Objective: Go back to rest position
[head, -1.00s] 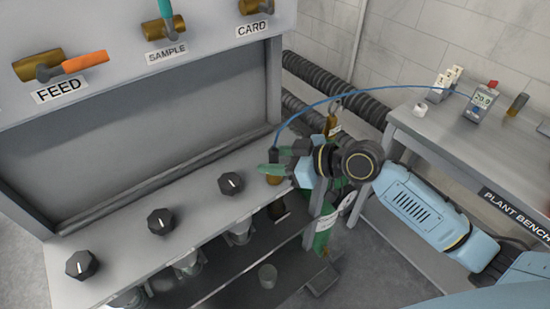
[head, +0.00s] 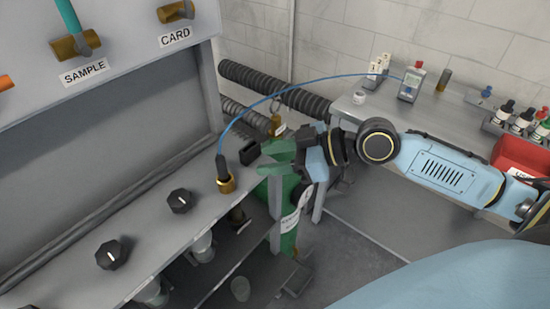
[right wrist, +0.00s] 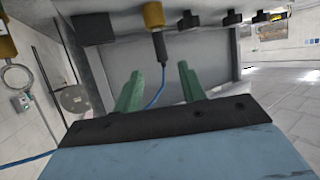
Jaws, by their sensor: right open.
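My right gripper (head: 277,158) is in the middle of the head view, its green fingers pointing left toward the washer's shelf. In the right wrist view its two green fingers (right wrist: 158,88) stand apart with nothing between them. A black probe (head: 222,168) on a blue cable sits upright in a brass fitting (head: 226,184) on the shelf, left of the fingertips and apart from them. The probe also shows beyond the fingers in the right wrist view (right wrist: 160,47). My left gripper is not in view.
A green cylinder (head: 290,215) stands below my gripper. The bench (head: 370,112) at right holds a meter (head: 411,84), bottles and a red bin (head: 520,155). The blue cable arcs above my gripper.

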